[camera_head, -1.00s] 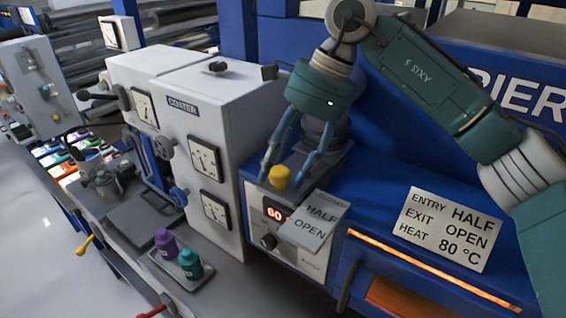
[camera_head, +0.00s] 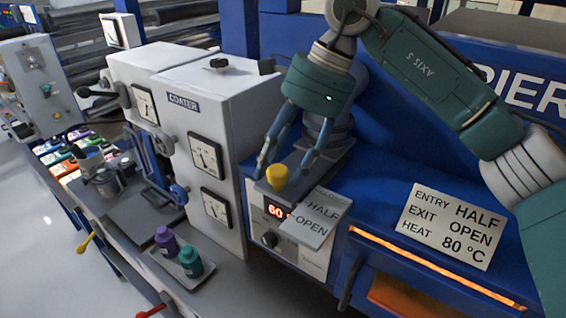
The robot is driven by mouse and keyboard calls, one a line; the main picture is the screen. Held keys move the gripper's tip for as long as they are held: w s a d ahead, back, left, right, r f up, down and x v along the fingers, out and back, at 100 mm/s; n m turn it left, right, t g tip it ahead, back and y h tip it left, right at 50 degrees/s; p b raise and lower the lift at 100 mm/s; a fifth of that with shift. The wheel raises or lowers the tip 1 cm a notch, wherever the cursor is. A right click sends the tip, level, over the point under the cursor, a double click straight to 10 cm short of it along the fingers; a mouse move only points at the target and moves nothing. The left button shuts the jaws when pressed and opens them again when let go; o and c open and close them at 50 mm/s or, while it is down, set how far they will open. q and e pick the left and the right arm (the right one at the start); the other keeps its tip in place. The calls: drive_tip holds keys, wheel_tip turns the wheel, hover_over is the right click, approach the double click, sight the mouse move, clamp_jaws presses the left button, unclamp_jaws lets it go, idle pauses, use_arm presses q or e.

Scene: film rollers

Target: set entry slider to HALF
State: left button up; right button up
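The yellow slider knob (camera_head: 277,176) stands on top of the control box (camera_head: 303,257) at the drier's left end. My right gripper (camera_head: 281,172) points down over it with its two fingers apart, one on each side of the knob. I cannot tell whether a finger touches it. A tilted scale plate (camera_head: 314,217) beside the knob reads HALF and OPEN, with a further word above partly hidden. A sign (camera_head: 450,226) on the drier reads ENTRY HALF, EXIT OPEN, HEAT 80 °C. My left gripper is out of view.
The box has a red display showing 60 and a black dial (camera_head: 269,240). The white coater cabinet (camera_head: 217,110) stands close on the left. A tray holds a purple bottle (camera_head: 167,241) and a green bottle (camera_head: 190,262).

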drive_tip(key=v, duration=1.1)
drive_tip(key=shift+r, duration=0.45)
